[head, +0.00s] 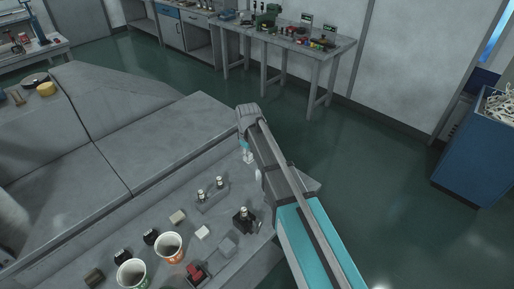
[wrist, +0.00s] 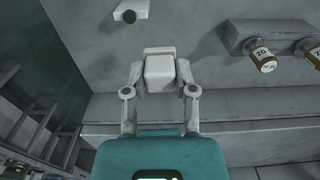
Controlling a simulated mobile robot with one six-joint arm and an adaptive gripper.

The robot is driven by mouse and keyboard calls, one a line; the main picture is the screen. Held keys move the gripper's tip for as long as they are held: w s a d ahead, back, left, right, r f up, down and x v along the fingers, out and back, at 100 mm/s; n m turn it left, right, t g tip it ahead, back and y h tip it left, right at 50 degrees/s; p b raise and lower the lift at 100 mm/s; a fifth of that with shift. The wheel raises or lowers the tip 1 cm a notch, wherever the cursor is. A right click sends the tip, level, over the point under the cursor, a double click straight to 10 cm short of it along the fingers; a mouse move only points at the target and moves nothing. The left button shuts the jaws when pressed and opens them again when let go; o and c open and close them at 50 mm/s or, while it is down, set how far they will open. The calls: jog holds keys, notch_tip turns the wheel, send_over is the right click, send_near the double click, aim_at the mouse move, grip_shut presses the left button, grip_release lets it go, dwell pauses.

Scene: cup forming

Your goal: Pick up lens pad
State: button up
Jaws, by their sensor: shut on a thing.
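My gripper (wrist: 160,82) shows in the wrist view with its two fingers on either side of a pale, round-edged block, which looks like the lens pad (wrist: 160,72). The fingers are shut on it. In the head view my gripper (head: 247,155) hangs below the end of my arm, near the right part of the grey bench. The pad is too small there to tell apart from the fingertips.
On the bench (head: 70,240) stand two paper cups (head: 131,274) (head: 168,247), a two-bottle holder (head: 212,195), a black stand (head: 243,220), a red-topped item (head: 196,272) and small pale blocks (head: 202,232). The bottle holder (wrist: 245,36) also shows in the wrist view.

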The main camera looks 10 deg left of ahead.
jog(key=shift+s+a+r+p, duration=0.25)
jog(key=shift+s+a+r, duration=0.1)
jog(key=shift+s, duration=0.35)
jog(key=shift+s+a+r+p, duration=0.2)
jog(key=shift+s+r, duration=0.1)
jog(key=shift+s, duration=0.35)
jog(key=shift+s+a+r+p, duration=0.25)
jog(key=shift+s+a+r, duration=0.1)
jog(key=shift+s, duration=0.35)
jog(key=o, duration=0.3)
grip_shut()
